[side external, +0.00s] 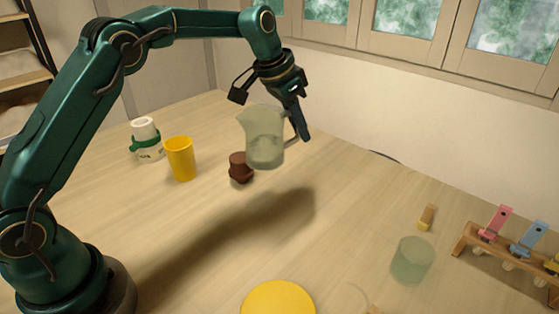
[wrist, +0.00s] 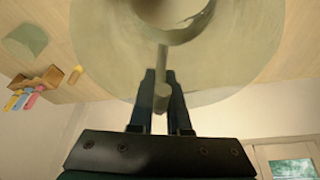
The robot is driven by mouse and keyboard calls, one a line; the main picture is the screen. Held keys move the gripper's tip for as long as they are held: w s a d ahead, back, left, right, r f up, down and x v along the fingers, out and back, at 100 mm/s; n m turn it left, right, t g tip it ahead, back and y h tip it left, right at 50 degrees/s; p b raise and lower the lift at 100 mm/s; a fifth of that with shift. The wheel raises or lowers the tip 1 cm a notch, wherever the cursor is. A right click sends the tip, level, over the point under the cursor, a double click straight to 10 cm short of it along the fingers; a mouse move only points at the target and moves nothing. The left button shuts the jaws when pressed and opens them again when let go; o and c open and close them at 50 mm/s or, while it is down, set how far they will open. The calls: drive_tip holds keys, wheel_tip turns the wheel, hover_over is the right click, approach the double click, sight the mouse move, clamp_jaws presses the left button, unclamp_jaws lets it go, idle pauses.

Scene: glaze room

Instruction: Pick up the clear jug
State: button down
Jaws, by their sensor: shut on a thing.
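The clear jug (side external: 264,140) is a greenish see-through vessel with a spout and a side handle. It hangs above the table in the side view, a little tilted. My gripper (side external: 303,132) is shut on its handle, at the jug's right side. In the wrist view the jug (wrist: 240,62) fills the top, blurred and close. There the fingers of my gripper (wrist: 161,95) close on both sides of the handle.
On the table (side external: 190,225) stand a yellow cup (side external: 181,159), a white and green container (side external: 146,140), a brown object (side external: 240,168), a greenish clear tumbler (side external: 411,261) and a yellow disc (side external: 278,299). A small wooden piece (side external: 427,217) lies near a rack with coloured pieces (side external: 510,253). The middle is clear.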

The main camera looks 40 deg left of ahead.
drive_tip(key=shift+s+a+r, duration=0.15)
drive_tip(key=shift+a+r, duration=0.25)
drive_tip(key=shift+a, duration=0.25)
idle(2.8)
